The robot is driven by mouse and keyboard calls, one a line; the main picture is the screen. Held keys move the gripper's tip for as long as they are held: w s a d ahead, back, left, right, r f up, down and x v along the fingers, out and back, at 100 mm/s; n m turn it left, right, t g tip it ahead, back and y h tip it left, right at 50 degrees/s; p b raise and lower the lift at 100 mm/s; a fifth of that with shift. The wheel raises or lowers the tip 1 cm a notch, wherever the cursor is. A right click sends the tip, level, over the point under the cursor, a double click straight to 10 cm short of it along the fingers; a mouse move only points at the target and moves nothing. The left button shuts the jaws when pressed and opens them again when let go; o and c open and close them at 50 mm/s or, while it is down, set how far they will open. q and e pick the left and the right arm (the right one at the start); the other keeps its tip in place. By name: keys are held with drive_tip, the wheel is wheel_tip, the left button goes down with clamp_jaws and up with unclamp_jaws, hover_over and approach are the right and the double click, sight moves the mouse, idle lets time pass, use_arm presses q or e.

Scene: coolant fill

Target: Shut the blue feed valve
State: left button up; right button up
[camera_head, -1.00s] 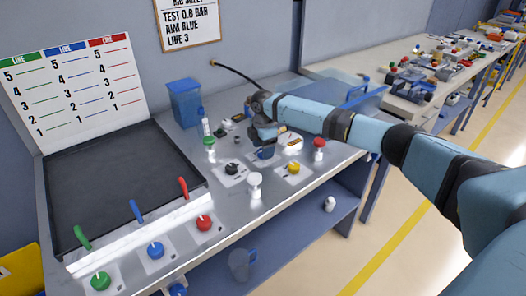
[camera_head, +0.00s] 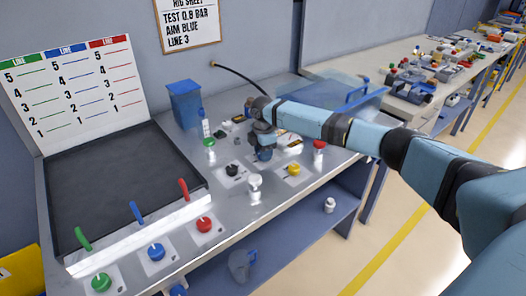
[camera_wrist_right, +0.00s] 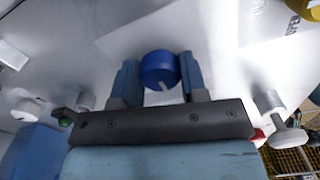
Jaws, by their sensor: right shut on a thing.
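The blue feed valve is a round blue knob (camera_head: 265,155) on a pale plate on the metal bench; my right gripper partly hides it in the head view. In the right wrist view the blue knob (camera_wrist_right: 158,66) sits between the two fingers, with a white pointer mark at its lower edge. My right gripper (camera_head: 263,146) is lowered over the knob and shut on it. The word OPEN is partly visible on the plate at the upper right of the wrist view. My left gripper is not in view.
A black knob (camera_head: 232,169) and a yellow knob (camera_head: 294,169) flank the valve. A white-topped post (camera_head: 255,183), a green-capped post (camera_head: 209,143) and a red-capped post (camera_head: 319,146) stand close by. A blue bin (camera_head: 186,103) stands behind. Red, blue and green knobs line the front left.

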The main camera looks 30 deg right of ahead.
drive_tip(key=m+p, duration=0.1)
drive_tip(key=p, duration=0.1)
drive_tip(key=m+p, duration=0.1)
drive_tip(key=p, duration=0.1)
drive_tip(key=shift+r, duration=0.35)
drive_tip(key=m+p, duration=0.3)
drive_tip(key=shift+p, duration=0.3)
drive_tip(key=m+p, duration=0.7)
drive_tip(key=shift+a+f, duration=0.1)
drive_tip(key=shift+m+p, duration=0.65)
drive_tip(key=shift+m, duration=0.35)
use_arm(q)
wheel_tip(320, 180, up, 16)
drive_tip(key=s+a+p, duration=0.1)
drive_tip(key=p, duration=0.1)
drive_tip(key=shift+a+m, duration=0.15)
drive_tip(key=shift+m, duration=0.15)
use_arm(e)
drive_tip(key=shift+f+m, duration=0.15)
drive_tip(key=shift+m, duration=1.35)
drive_tip(key=o, duration=0.8)
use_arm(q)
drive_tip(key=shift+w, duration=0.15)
use_arm(e)
drive_tip(key=shift+o, duration=0.6)
